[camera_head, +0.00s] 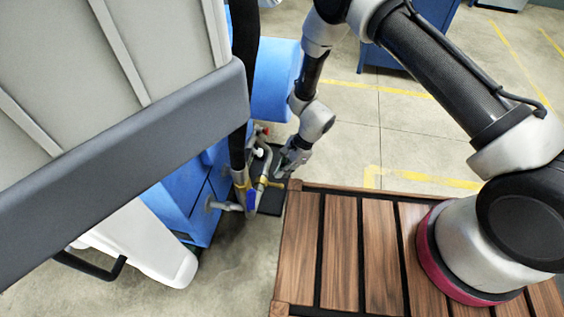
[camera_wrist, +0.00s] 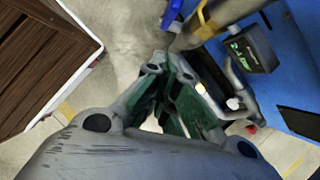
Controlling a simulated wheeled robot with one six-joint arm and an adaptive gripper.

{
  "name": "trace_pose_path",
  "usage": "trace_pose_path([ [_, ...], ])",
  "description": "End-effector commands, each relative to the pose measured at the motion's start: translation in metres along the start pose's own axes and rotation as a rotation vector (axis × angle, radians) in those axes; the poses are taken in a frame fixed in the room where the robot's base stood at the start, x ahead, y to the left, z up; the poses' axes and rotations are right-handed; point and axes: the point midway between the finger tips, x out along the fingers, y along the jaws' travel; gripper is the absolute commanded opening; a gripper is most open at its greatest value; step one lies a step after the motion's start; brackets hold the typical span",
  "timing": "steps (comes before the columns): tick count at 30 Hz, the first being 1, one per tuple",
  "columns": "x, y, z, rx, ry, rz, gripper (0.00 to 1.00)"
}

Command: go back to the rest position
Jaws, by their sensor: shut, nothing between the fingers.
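My gripper (camera_head: 282,170) hangs at the end of my arm, just past the far left corner of the slatted wooden top on which my arm stands. It is beside the pipes and valve (camera_head: 262,183) of a blue machine (camera_head: 190,200). In the wrist view, my gripper (camera_wrist: 172,68) has its green-padded fingers together and holds nothing. Its tips lie close to a grey pipe with a yellow band (camera_wrist: 205,25). I cannot tell whether they touch the pipe.
A large grey panel with a dark band (camera_head: 120,150) fills the left. The slatted wooden top (camera_head: 340,245) lies in front right. Open concrete floor with yellow lines (camera_head: 420,140) is beyond it.

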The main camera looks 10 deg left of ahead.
Motion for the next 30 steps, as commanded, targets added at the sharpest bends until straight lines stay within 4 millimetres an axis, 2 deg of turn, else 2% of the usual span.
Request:
trace_pose_path([
  [10, -0.002, 0.003, 0.003, -0.052, -0.015, 0.013, 0.0],
  [11, -0.003, 0.008, 0.004, -0.093, -0.023, 0.032, 0.0],
  [14, -0.007, 0.041, -0.001, -0.2, -0.045, 0.125, 0.0],
  [16, -0.018, 0.069, -0.003, -0.291, -0.066, 0.201, 0.0],
  [18, -0.049, 0.083, 0.002, -0.413, -0.088, 0.259, 0.0],
  [23, -0.125, 0.095, 0.007, -0.611, -0.113, 0.316, 0.0],
  [26, -0.179, 0.099, 0.009, -0.724, -0.114, 0.332, 0.0],
  [30, -0.266, 0.111, 0.006, -0.884, -0.087, 0.34, 0.0],
])
